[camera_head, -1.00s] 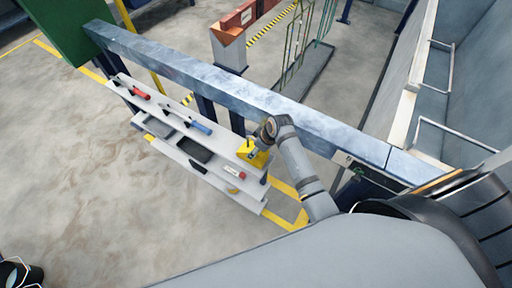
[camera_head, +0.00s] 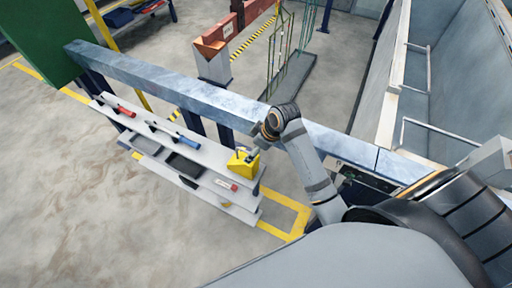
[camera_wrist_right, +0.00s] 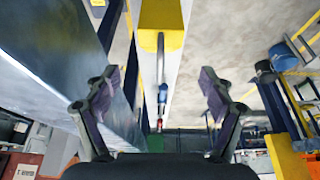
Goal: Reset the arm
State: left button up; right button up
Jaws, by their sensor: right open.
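My right arm comes in from the lower right of the head view and reaches over the end of a shelf rack (camera_head: 220,160). Its jaws do not show clearly there. In the right wrist view my right gripper (camera_wrist_right: 158,95) is open, with nothing between its fingers. A yellow object (camera_head: 242,162) stands on the top shelf just below my wrist in the head view. It also shows at the top of the wrist view (camera_wrist_right: 160,25), apart from the fingers. My left gripper is not in view.
A blue-handled tool (camera_head: 188,144) and a red-handled tool (camera_head: 124,111) lie farther along the top shelf. A long metal beam (camera_head: 200,90) runs behind the rack, close to my arm. The floor at left is clear.

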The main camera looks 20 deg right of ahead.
jog(key=shift+s+d+r, duration=0.15)
jog(key=shift+s+r, duration=0.05)
jog(key=shift+r, duration=0.5)
